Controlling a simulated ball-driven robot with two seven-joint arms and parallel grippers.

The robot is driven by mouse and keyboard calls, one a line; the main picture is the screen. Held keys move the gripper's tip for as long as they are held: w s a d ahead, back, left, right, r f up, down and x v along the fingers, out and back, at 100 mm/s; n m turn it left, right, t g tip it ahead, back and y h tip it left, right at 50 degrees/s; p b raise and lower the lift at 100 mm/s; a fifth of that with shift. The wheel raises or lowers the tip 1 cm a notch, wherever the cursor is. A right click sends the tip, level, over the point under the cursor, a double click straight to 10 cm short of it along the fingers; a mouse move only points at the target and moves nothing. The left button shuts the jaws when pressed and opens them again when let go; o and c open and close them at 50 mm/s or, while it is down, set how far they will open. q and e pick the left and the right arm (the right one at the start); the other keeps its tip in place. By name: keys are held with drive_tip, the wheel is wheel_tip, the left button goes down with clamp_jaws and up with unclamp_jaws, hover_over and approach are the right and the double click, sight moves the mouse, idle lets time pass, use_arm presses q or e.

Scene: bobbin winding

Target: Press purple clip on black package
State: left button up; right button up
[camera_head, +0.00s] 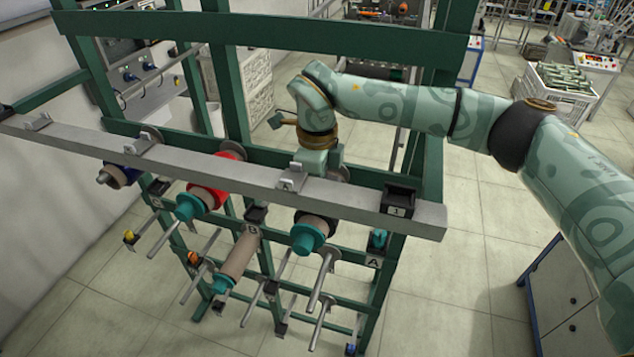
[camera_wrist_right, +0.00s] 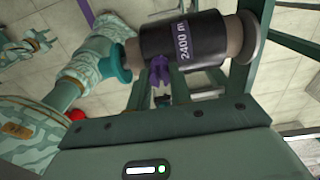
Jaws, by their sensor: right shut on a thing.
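The black package (camera_wrist_right: 181,40) in the right wrist view is a dark spool marked "2400 m". It has a teal cap at its left end and a tan flange at its right. The purple clip (camera_wrist_right: 160,68) is against or very close to the package's lower side; I cannot tell if it is seated. My right gripper (camera_wrist_right: 162,86) is shut on the clip, its fingers mostly hidden. In the head view my right gripper (camera_head: 320,158) is behind the grey rail, and the black package (camera_head: 311,218) shows below the rail. The clip is hidden there. My left gripper is not in view.
The grey rail (camera_head: 240,182) crosses in front of the green rack (camera_head: 262,29). A red package (camera_head: 208,192) and a dark blue package (camera_head: 122,175) hang to the left. Several bare metal rods (camera_head: 320,285) stick out below.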

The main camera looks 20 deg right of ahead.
drive_tip(key=shift+r+p, duration=2.4)
drive_tip(key=shift+r, duration=0.6)
